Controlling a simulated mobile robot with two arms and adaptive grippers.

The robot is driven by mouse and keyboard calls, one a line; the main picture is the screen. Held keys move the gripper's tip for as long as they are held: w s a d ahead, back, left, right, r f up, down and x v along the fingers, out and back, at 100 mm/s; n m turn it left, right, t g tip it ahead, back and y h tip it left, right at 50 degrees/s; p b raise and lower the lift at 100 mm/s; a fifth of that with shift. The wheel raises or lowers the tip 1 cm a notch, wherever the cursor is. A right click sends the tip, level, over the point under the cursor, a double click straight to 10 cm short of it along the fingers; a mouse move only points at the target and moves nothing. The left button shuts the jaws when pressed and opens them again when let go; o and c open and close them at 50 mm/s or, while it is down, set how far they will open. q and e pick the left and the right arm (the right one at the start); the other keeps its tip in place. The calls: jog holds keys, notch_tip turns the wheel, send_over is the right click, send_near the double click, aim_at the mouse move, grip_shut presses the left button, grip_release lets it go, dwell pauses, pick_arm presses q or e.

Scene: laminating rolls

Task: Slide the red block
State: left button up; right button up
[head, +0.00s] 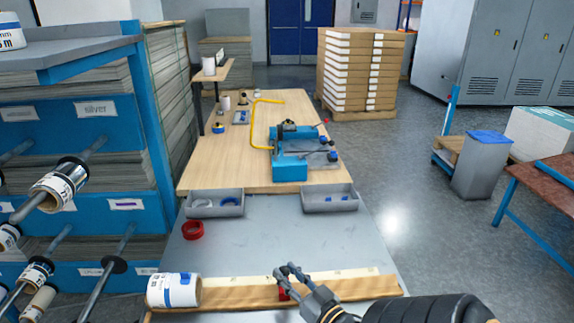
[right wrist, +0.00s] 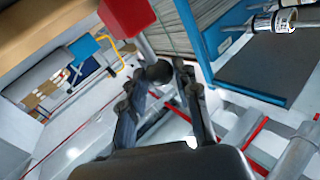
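The red block (head: 283,294) sits at the wooden rail along the front edge of the grey table, partly hidden behind my right gripper. It also shows at the top of the right wrist view (right wrist: 127,17), to the upper left of the fingertips. My right gripper (head: 285,268) is over the rail, right by the block in the head view. Whether a finger touches the block cannot be told. My left gripper is not in view.
A white roll (head: 174,290) lies at the rail's left end. A red tape ring (head: 193,230) lies on the grey table (head: 270,235). Two grey trays (head: 215,212) (head: 330,206) and a blue device (head: 290,168) stand farther back. A roll rack (head: 110,205) stands at the left.

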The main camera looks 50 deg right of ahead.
jog(key=shift+o, duration=1.4)
jog(key=shift+s, duration=0.1)
jog(key=v, duration=1.1)
jog(key=shift+s, duration=0.4)
jog(key=shift+a, duration=0.1)
